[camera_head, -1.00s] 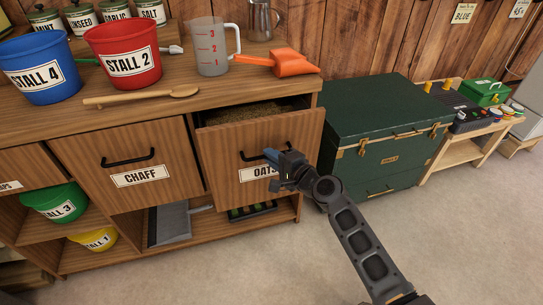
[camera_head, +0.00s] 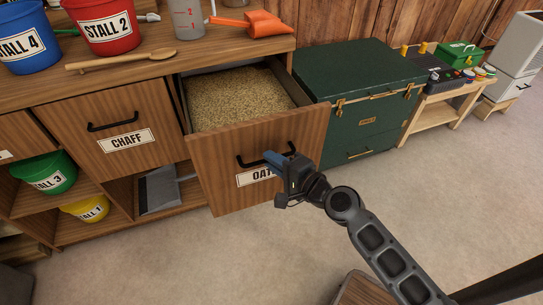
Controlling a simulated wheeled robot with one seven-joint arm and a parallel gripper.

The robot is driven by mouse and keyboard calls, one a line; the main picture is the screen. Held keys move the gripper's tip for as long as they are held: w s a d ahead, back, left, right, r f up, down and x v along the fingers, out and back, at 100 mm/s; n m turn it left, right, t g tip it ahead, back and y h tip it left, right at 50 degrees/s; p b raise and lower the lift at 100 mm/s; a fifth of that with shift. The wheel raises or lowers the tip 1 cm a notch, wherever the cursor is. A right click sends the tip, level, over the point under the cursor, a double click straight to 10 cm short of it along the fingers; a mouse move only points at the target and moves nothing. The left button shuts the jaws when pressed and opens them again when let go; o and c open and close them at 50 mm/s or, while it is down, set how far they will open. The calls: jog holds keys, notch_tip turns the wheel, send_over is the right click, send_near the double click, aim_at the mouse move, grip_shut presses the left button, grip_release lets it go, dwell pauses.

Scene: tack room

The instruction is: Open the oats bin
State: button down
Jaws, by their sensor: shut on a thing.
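The oats bin (camera_head: 225,150) is a wooden pull-out bin with a white label, partly covered by my gripper. It stands well out of the cabinet, and pale oats (camera_head: 235,97) show inside. My gripper (camera_head: 277,160) is at the right part of the bin's black handle (camera_head: 252,160) and is shut on it. The fingertips are bluish, and the wrist hides part of the label and front.
The closed chaff bin (camera_head: 115,130) is to the left. A dark green trunk (camera_head: 350,75) stands right of the oats bin, close to its front. An orange scoop (camera_head: 262,24) lies on the counter (camera_head: 130,80). Open floor (camera_head: 150,260) lies in front.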

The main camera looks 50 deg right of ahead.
jog(key=c, duration=1.2)
grip_release()
jog(key=b+v, duration=0.1)
jog(key=v, duration=0.7)
jog(key=shift+w, duration=0.1)
